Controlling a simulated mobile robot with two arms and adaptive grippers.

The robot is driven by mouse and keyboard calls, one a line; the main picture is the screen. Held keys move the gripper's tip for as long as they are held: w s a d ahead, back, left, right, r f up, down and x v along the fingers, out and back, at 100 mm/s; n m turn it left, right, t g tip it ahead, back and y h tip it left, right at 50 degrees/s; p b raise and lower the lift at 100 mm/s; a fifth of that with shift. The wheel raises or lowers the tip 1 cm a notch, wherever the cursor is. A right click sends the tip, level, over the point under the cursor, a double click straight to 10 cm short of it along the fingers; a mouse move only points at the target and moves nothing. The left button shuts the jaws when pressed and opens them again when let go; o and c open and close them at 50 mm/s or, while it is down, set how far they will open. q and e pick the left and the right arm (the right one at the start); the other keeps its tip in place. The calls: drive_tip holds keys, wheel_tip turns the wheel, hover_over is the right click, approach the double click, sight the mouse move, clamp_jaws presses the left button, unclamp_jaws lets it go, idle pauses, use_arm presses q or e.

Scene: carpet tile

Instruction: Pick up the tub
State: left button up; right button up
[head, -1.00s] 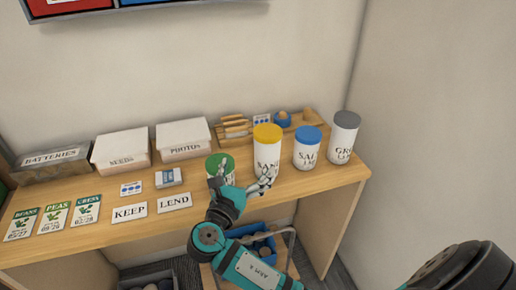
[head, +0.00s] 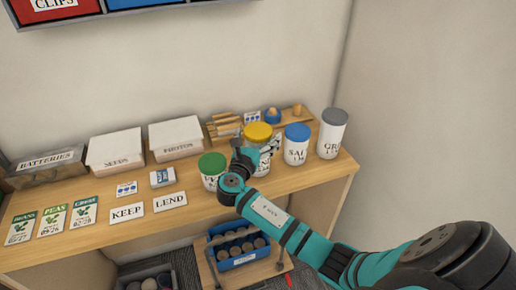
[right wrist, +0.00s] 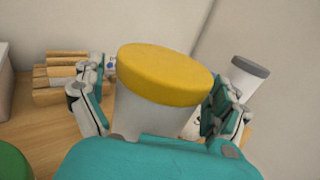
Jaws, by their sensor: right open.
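A white tub with a yellow lid (head: 258,131) stands upright on the wooden shelf, between a green-lidded tub (head: 212,163) and a blue-lidded tub (head: 296,131). My right gripper (head: 257,147) is at the yellow-lidded tub, open, and hides part of its label. In the right wrist view the yellow-lidded tub (right wrist: 160,105) stands between the two spread fingers, one on each side. I cannot tell whether either finger touches it. A grey-lidded tub (head: 332,134) stands at the right end. My left gripper is not in view.
Behind the tubs lies a wooden rack (head: 222,128). White boxes (head: 176,138) stand to the left, with KEEP (head: 127,212) and LEND (head: 170,202) cards in front. A blue crate of round items (head: 238,247) sits below. A wall rises close on the right.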

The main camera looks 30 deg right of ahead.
drive_tip(key=c, duration=1.6)
drive_tip(key=shift+w+r, duration=0.1)
drive_tip(key=shift+r, duration=0.2)
drive_tip(key=shift+c, duration=0.4)
drive_tip(key=shift+d+f, duration=0.1)
